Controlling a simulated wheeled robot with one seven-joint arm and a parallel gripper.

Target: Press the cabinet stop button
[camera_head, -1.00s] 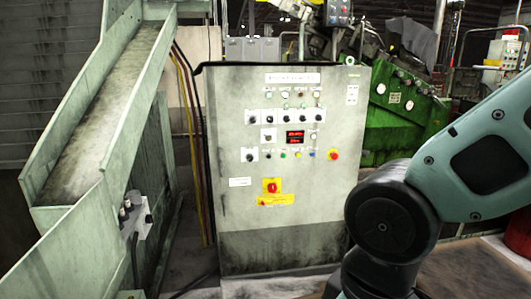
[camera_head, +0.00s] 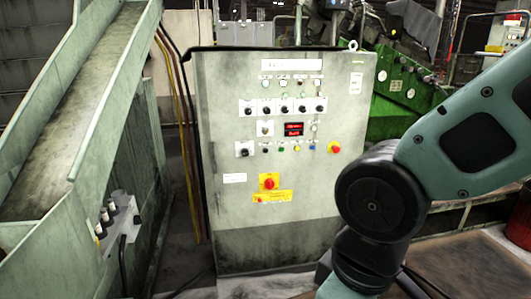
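The control cabinet (camera_head: 225,150) stands upright in the middle of the head view, its front panel facing me. A red round button on a yellow base (camera_head: 334,147) sits at the right end of the lowest row of controls. A red rotary switch on a yellow plate (camera_head: 269,182) sits lower down, above a yellow label. I cannot read which control is marked stop. My arm fills the right side, in front of and to the right of the cabinet. My gripper is not in view.
A sloped metal chute (camera_head: 75,110) with a small fitting (camera_head: 118,228) on its side stands to the left. Cables run between it and the cabinet. Green machinery (camera_head: 400,85) stands behind at the right. Some floor is clear before the cabinet.

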